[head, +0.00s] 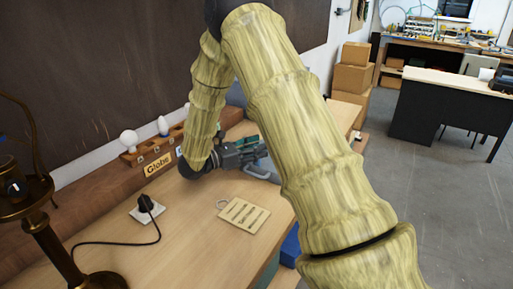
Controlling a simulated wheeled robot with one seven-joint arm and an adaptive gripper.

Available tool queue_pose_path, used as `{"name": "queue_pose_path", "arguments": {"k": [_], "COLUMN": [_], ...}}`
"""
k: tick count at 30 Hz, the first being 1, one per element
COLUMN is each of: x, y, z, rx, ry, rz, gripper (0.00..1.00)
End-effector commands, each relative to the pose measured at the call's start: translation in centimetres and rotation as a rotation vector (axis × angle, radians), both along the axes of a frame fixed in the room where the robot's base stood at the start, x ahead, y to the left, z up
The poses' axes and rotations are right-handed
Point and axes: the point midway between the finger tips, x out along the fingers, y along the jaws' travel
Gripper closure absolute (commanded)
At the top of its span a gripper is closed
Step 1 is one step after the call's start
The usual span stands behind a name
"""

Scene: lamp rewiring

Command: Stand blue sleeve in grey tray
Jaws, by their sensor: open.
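My gripper (258,152) is at the far part of the workbench, partly covered by my arm. Its jaws are open, and what lies between or just beyond them is too small to make out. A light grey edge (263,173) shows just below the gripper and may be the grey tray; most of it is hidden behind my arm. I cannot make out the blue sleeve.
A brass lamp (42,215) stands at the left. A black plug (146,203) with its cord sits at a white socket plate. A tag (244,214) lies mid-bench. A wooden bulb rack (150,158) marked "Globe" runs along the wall. The front bench is largely clear.

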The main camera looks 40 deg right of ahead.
Motion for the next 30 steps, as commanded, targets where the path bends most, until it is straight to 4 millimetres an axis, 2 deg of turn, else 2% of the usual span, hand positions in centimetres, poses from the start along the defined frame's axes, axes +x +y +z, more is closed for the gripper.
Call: {"name": "queue_pose_path", "arguments": {"k": [5,18,24,30], "x": [0.6,2.4,2.8,2.9], "y": [2.2,9.6,11.3,11.7], "z": [-0.1,-0.1,0.0,0.1], "rx": [-0.001,0.000,-0.001,0.000], "ry": [-0.002,-0.001,-0.001,-0.001], "rz": [0.003,0.002,0.000,-0.001], "gripper": [0.56,0.56,0.56,0.56]}}
